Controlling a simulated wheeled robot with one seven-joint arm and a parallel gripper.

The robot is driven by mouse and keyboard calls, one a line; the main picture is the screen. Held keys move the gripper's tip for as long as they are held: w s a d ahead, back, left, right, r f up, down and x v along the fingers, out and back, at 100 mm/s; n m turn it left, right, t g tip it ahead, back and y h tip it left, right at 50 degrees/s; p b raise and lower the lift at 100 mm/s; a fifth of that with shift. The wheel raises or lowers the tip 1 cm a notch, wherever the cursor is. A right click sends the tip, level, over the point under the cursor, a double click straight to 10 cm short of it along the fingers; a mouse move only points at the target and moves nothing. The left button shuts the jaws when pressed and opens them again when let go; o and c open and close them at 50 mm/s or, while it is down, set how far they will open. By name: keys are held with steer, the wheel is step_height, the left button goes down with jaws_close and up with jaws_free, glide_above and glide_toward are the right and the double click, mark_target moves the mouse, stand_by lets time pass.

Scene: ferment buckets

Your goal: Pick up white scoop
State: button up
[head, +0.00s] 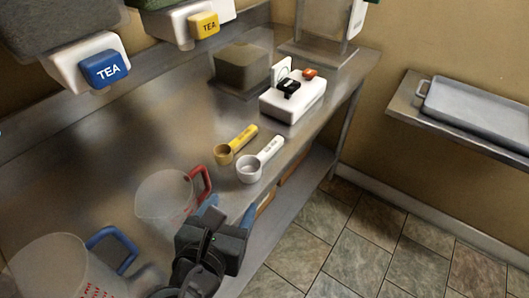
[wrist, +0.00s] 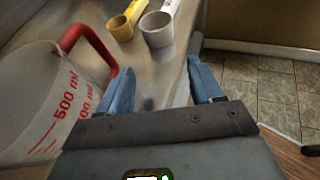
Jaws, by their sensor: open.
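The white scoop (head: 251,169) lies on the metal counter near its front edge, handle pointing away to the upper right. In the wrist view its cup (wrist: 157,30) shows at the top, beyond my fingertips, with part of the handle cut off by the frame. A yellow scoop (head: 224,154) lies just left of it, nearly parallel. My gripper (head: 226,206) is on the near side of the white scoop, apart from it, by the counter's front edge. In the wrist view the blue fingers (wrist: 158,84) are spread with nothing between them.
A clear measuring jug with a red handle (head: 202,185) stands close left of my gripper. A larger jug with a blue handle (head: 110,236) is nearer. A white box (head: 293,103) sits farther along the counter (head: 130,140). A tray (head: 478,112) rests on a right shelf.

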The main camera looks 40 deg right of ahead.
mark_target(245, 174)
steer(key=w+d, duration=0.4)
steer(key=shift+d, duration=0.3)
steer(key=x, duration=0.5)
steer(key=shift+w+d, duration=0.15)
steer(key=shift+d, duration=0.05)
steer(key=c, duration=0.8)
